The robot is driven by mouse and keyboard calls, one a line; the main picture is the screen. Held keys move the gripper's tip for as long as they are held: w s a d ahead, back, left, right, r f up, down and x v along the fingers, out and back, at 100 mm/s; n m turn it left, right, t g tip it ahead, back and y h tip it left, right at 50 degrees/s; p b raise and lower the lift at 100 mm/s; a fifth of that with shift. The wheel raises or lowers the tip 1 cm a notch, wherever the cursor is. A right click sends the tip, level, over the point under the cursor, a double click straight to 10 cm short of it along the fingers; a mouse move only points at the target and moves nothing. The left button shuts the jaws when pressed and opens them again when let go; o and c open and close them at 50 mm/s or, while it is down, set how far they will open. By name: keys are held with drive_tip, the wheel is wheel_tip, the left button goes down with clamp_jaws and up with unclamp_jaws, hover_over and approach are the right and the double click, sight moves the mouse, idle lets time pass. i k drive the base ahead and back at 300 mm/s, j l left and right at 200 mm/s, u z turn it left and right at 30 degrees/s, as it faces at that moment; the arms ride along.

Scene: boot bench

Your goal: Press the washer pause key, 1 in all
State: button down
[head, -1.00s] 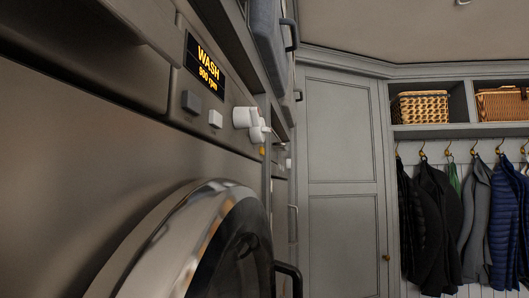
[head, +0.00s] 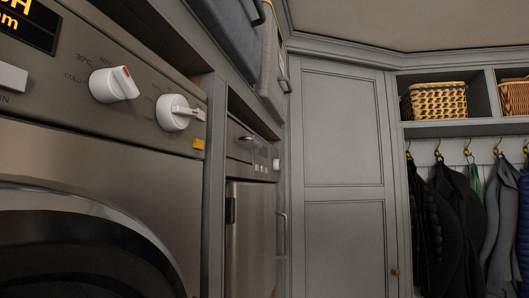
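The washer (head: 150,190) fills the left side of the head view, its front panel seen at a slant. At the left edge a pale key (head: 12,77) is partly cut off, with lettering ending in "IN" below it. Its full label cannot be read. The display (head: 30,25) above is also cut off, with amber letters. A small yellow piece (head: 199,144) is at the panel's lower right. No key marked pause is readable. My gripper is not in view.
A second steel appliance (head: 250,230) stands in the grey cabinetry beyond the washer. A tall grey cabinet door (head: 343,150) is at the back. Wicker baskets (head: 437,101) sit on a shelf above hanging coats (head: 450,215) at the right.

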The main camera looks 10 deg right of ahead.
sight(198, 144)
drive_tip(key=i+l, duration=0.15)
drive_tip(key=l, duration=0.25)
drive_tip(key=i+l+z, duration=0.1)
drive_tip(key=l, duration=0.25)
drive_tip(key=i+l, duration=0.25)
drive_tip(key=l, duration=0.15)
drive_tip(key=z, duration=0.05)
